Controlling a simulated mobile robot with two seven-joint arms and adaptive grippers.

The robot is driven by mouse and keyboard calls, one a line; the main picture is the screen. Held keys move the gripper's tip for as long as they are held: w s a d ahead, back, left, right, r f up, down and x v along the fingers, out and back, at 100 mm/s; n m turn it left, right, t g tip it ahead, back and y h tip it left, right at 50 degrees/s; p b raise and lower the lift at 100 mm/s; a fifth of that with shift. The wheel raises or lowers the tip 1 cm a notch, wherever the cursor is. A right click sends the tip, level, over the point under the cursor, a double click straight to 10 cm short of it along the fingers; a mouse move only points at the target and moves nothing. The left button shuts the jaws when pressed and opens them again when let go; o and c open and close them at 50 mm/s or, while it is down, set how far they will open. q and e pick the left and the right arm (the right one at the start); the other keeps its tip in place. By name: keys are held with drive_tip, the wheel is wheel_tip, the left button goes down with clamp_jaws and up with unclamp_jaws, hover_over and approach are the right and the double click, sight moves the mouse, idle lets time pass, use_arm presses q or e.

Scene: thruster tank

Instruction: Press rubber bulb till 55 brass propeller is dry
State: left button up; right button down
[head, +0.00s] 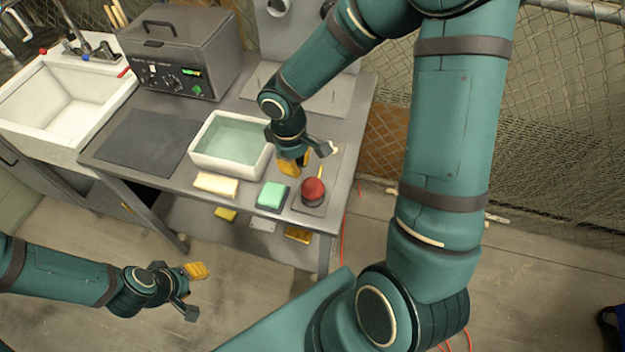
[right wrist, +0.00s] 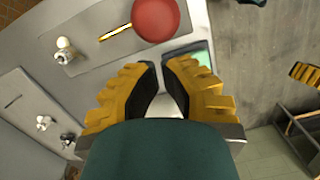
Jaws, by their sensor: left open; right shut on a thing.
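The red rubber bulb (head: 313,190) stands on a grey plate at the front right of the bench; the right wrist view also shows the bulb (right wrist: 156,18) beyond my fingertips, untouched. A yellow rod (right wrist: 116,33) lies beside it. My right gripper (head: 306,160) is above the bench between the water basin and the bulb. I cannot pick out the brass propeller in either view. My left gripper (head: 193,291) is open and empty, low at the left, away from the bench.
A white basin of greenish water (head: 196,160) sits mid-bench. A cream block (head: 215,185) and a green block (head: 271,195) lie along the front edge. A grey box with dials (head: 180,60) and a sink (head: 70,105) stand left. A dark mat (head: 135,142) is bare.

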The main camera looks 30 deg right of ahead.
sight(311, 181)
wheel_tip(311, 181, up, 9)
drive_tip(key=shift+w+a+f, duration=0.2)
drive_tip(key=shift+w+a, duration=0.05)
drive_tip(key=shift+w, duration=0.1)
idle(0.7)
drive_tip(key=s+f+b, duration=0.1)
drive_tip(key=b, duration=0.1)
drive_tip(key=d+f+b, duration=0.1)
drive_tip(key=b, duration=0.1)
drive_tip(key=s+f+b, duration=0.1)
drive_tip(key=shift+s+d+f+b, duration=0.3)
drive_tip(key=shift+f+b, duration=0.05)
drive_tip(key=shift+b, duration=0.05)
use_arm(q)
wheel_tip(311, 181, down, 7)
drive_tip(key=s, duration=0.1)
drive_tip(key=shift+s+d+r+g+b, duration=0.2)
drive_tip(key=shift+s+d+g+b, duration=0.05)
drive_tip(key=shift+s+g+b, duration=0.1)
use_arm(e)
drive_tip(key=shift+s, duration=0.25)
drive_tip(key=shift+f, duration=0.1)
